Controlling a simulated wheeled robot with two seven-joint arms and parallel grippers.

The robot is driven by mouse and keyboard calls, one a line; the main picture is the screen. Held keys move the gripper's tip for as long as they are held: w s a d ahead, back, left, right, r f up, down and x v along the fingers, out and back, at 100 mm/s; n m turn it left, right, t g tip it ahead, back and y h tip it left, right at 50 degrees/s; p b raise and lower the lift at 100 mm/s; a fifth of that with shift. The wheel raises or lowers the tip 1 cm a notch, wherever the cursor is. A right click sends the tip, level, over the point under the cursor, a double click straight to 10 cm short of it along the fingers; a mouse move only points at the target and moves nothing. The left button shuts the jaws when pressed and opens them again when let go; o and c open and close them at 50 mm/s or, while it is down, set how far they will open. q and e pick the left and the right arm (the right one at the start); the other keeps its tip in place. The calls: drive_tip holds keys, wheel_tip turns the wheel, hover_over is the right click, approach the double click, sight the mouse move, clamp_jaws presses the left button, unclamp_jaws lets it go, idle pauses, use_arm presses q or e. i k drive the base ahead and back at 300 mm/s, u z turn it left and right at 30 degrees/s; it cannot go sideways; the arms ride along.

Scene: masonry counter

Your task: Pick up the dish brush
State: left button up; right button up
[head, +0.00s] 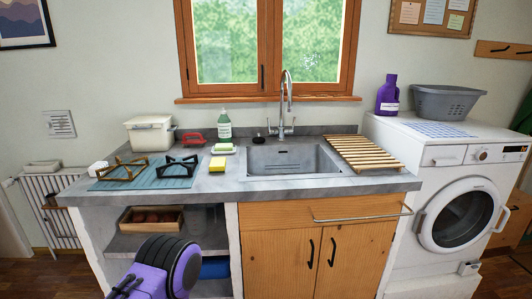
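A small red object with a looped handle (193,138), which looks like the dish brush, lies at the back of the grey counter (290,187), left of the soap bottle (224,125). It is too small to make out its bristles. Nothing touches it from above. A purple and black link of my own arm shows at the bottom left, in front of the open shelves. Neither my left nor my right gripper is in view.
A yellow sponge (217,164) and a soap dish (223,151) are left of the sink (288,160). A cream bin (149,133) and black pan stand (177,165) lie farther left. A wooden slatted rack (365,152) lies right of the sink.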

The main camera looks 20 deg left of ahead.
sight(194, 142)
drive_tip(key=u, duration=0.9)
drive_tip(key=i, duration=1.25)
drive_tip(key=u, duration=0.95)
